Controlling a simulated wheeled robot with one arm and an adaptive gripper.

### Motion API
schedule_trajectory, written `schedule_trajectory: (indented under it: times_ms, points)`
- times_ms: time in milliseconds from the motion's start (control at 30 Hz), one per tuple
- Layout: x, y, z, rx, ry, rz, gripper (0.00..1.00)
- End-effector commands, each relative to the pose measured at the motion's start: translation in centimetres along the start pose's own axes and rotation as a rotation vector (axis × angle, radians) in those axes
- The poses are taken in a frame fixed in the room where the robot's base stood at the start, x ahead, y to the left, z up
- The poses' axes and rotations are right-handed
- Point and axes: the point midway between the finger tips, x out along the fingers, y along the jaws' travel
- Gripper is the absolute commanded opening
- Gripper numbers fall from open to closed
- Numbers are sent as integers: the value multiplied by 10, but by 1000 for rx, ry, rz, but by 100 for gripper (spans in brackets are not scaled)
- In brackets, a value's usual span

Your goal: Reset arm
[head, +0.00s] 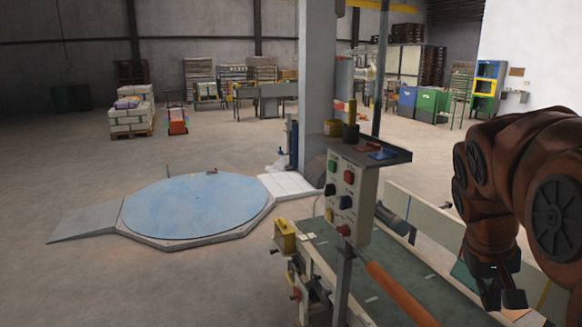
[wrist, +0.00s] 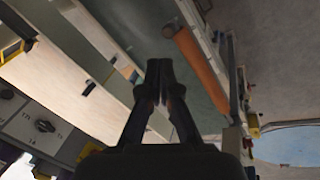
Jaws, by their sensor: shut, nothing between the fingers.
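My arm is folded at the right of the head view, brown and jointed. My gripper (head: 503,298) hangs at its lower end, over the right side of the conveyor. In the wrist view my gripper (wrist: 160,85) shows as two dark fingers with their tips together. It is shut and empty. The green conveyor belt (wrist: 150,30) and its orange roller (wrist: 203,72) lie beyond the fingers, apart from them.
A control box with buttons (head: 343,190) stands on a post beside the conveyor belt (head: 425,285). A blue round platform (head: 195,205) with a ramp lies on the floor at left. A grey column (head: 317,80) rises behind. Open floor lies around the platform.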

Motion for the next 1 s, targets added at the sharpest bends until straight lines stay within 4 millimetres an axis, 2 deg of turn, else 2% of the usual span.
schedule_trajectory:
  times_ms: [100, 167, 300, 500, 600, 733, 1000]
  points:
    - [2, -33, 39, -60, -38, -67, 0]
    - [4, -49, 59, -87, -55, -100, 0]
    - [11, -82, 110, -148, -111, -172, 0]
    - [20, -117, 180, -220, -181, -257, 0]
    - [23, -128, 204, -242, -205, -284, 0]
    - [26, -135, 222, -257, -226, -303, 0]
    - [28, -137, 226, -260, -230, -308, 0]
